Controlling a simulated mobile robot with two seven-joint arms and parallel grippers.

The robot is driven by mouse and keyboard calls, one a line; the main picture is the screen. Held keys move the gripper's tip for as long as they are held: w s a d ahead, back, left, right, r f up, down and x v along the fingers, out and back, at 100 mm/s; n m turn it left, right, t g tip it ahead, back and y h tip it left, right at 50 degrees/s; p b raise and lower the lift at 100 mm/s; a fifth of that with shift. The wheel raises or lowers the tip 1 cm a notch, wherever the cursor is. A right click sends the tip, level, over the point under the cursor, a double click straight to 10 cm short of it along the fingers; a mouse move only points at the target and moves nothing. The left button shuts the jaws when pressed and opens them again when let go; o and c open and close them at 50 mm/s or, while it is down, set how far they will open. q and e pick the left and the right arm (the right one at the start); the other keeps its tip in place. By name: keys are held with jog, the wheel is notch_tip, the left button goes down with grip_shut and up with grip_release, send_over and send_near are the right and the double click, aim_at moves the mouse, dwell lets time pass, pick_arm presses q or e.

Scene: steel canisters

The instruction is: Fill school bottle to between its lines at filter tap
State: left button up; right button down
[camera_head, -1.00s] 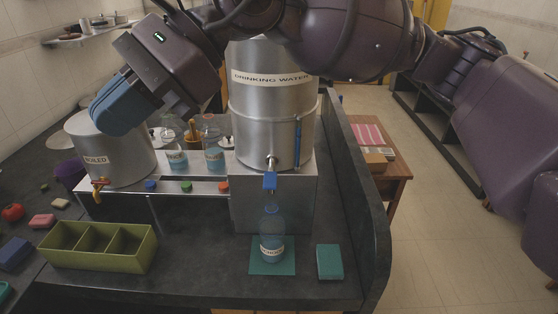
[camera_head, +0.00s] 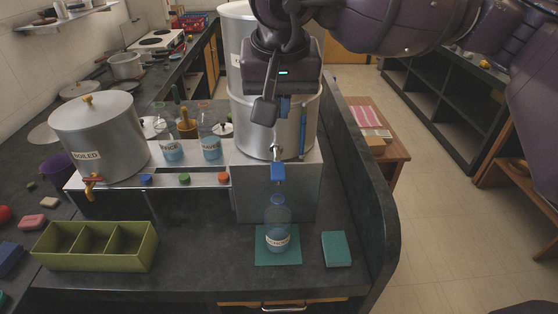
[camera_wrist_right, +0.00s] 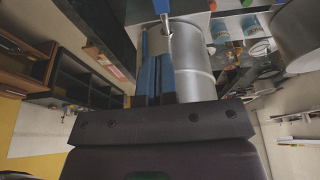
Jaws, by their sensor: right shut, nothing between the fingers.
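The school bottle (camera_head: 277,226) is clear with a white label and bluish contents. It stands upright on a teal mat (camera_head: 264,259), under the blue-handled tap (camera_head: 277,170) of the steel drinking-water canister (camera_head: 258,135). Its lines and exact level are too small to read. My right gripper (camera_head: 283,106) is in front of the canister, above the tap, partly hidden by my wrist. In the right wrist view, its blue fingers (camera_wrist_right: 157,80) are together with nothing between them, beside the canister (camera_wrist_right: 190,65). My left gripper is not in view.
A steel canister marked BOILED (camera_head: 98,135) stands at left. Two labelled bottles (camera_head: 172,148) (camera_head: 210,146) stand on the shelf behind coloured caps. A green divided box (camera_head: 97,247) sits front left. A teal block (camera_head: 336,249) lies right of the mat. The counter's raised edge (camera_head: 365,170) is at right.

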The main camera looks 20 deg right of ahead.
dwell(0.3)
jog(key=p, duration=0.1)
send_near(278, 171)
jog(key=x, duration=0.5)
jog(key=shift+w+f, duration=0.15)
jog(key=shift+f, duration=0.65)
jog(key=shift+d+f, duration=0.1)
jog(key=shift+w, duration=0.1)
